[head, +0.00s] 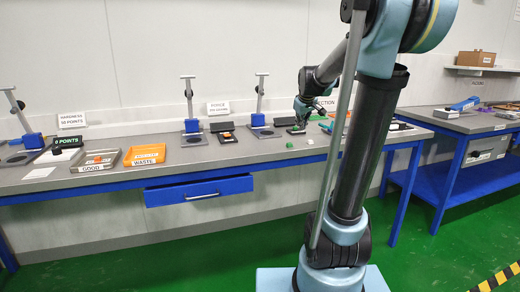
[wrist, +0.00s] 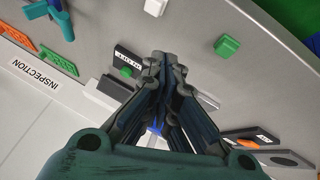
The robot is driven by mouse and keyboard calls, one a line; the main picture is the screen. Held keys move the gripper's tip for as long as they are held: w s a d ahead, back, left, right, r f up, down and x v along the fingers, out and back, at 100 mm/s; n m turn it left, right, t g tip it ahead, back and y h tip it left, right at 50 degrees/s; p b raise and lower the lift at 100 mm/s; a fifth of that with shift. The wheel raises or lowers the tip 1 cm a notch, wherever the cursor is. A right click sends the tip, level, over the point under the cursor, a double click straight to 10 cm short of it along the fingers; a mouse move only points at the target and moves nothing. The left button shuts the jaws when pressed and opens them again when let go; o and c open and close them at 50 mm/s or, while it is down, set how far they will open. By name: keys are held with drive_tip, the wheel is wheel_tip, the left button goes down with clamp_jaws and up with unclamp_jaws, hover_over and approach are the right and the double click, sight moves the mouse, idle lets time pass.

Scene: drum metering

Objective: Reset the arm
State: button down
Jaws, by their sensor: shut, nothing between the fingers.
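My gripper (head: 299,124) is above the back part of the long grey bench (head: 225,152), to the right of the force stand (head: 259,105). In the wrist view my gripper (wrist: 163,58) points over the bench top with its dark fingers together and nothing between them. My arm rises from its column at the right of the head view and reaches back over the bench. A green block (wrist: 227,46) lies on the bench apart from the fingers, and it also shows in the head view (head: 290,146). The fingers hide part of the bench beneath them.
A black labelled device (wrist: 127,61) lies close beside the fingers. A white piece (wrist: 155,7) lies farther off. The GOOD tray (head: 87,168) and orange WASTE tray (head: 145,161) are at the left. A blue drawer (head: 200,191) stands partly out under the bench.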

drive_tip(key=s+f+m+g, duration=0.1)
drive_tip(key=s+f, duration=0.5)
drive_tip(key=s, duration=0.6)
drive_tip(key=s+f+m+g, duration=0.2)
drive_tip(key=s+f, duration=0.5)
drive_tip(key=s, duration=0.6)
drive_tip(key=s+f+m+g, duration=0.1)
drive_tip(key=s+f+m, duration=0.2)
drive_tip(key=s+f, duration=0.4)
drive_tip(key=s, duration=0.5)
drive_tip(key=shift+s+d+g, duration=0.2)
drive_tip(key=shift+s+g, duration=0.2)
